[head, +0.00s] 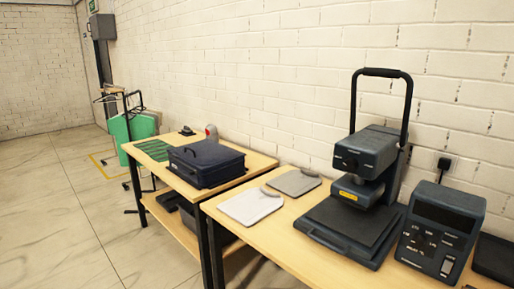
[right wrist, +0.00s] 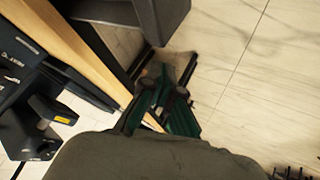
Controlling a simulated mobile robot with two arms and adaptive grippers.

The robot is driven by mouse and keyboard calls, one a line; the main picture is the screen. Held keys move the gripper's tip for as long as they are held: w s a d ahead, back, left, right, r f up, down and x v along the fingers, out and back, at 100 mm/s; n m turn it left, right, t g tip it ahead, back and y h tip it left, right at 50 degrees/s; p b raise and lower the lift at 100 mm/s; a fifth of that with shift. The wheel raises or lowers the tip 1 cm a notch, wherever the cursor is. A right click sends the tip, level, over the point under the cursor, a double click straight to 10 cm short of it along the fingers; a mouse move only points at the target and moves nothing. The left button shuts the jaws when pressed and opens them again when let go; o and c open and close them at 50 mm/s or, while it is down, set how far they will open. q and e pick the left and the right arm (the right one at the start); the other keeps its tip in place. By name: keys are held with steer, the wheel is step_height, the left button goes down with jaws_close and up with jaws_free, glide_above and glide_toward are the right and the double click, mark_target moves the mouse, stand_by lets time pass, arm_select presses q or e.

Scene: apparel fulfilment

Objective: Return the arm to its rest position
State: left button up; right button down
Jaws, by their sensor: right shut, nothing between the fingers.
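My right gripper (right wrist: 170,76) shows in the right wrist view, its dark fingers reaching up from the rounded grey body at the bottom. It is shut and empty, with nothing held. It hangs beside the wooden table edge (right wrist: 98,52), over or near the pale floor; the exact gap is hard to tell. Neither arm shows in the head view, and my left gripper is not in view.
The near table (head: 257,252) carries a heat press (head: 352,228), a control box (head: 438,232), and a white (head: 250,205) and a grey pad (head: 294,181). A dark blue case (head: 207,163) lies on the farther table (head: 257,162). Open floor (head: 62,220) lies left.

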steer(key=s+a+m+g+y, duration=0.1)
steer(key=s+m+g, duration=0.15)
steer(key=s, duration=0.35)
steer(key=s+a+m+g, duration=0.1)
steer(key=s+g, duration=0.2)
steer(key=s, duration=0.3)
step_height(320, 180, down, 25)
steer(key=s+d+f+n+g, duration=0.1)
steer(key=s+d+f+g, duration=0.1)
steer(key=s+f, duration=1.5)
steer(key=shift+s+d, duration=0.35)
steer(key=shift+s, duration=0.2)
steer(key=shift+f, duration=0.1)
